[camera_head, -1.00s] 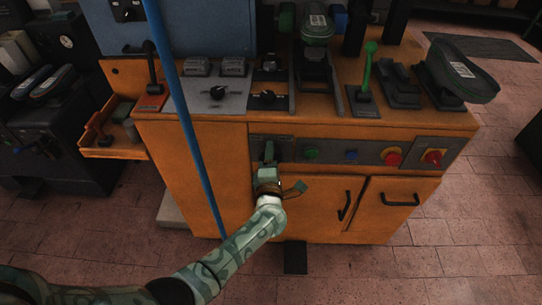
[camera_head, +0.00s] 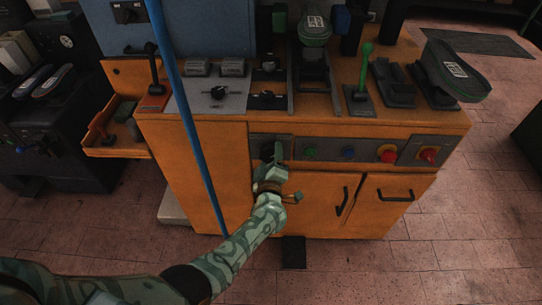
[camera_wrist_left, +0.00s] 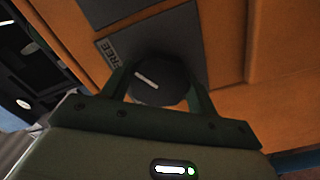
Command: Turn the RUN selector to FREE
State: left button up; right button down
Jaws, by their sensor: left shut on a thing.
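The RUN selector is a dark round knob (camera_wrist_left: 162,82) with a white pointer line, on a grey plate at the left end of the press's front control strip. In the left wrist view the word FREE (camera_wrist_left: 112,54) shows on the plate to the upper left of the knob. The white line slants from upper left to lower right. My left gripper (camera_head: 274,150) is at the knob; in the wrist view its two fingers stand on either side of the knob, shut on it. In the head view the gripper partly hides the knob. My right gripper is out of view.
A blue pole (camera_head: 187,120) stands left of my forearm. Cabinet doors with black handles (camera_head: 395,195) lie below.

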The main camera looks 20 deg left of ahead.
pick_arm(q)
jog(key=shift+f+m, duration=0.2)
jog(key=shift+m, duration=0.1)
jog(key=o, duration=0.9)
jog(key=shift+o, duration=0.3)
jog(key=shift+r, duration=0.1)
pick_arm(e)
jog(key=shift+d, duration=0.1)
pick_arm(q)
jog(key=shift+s, duration=0.15)
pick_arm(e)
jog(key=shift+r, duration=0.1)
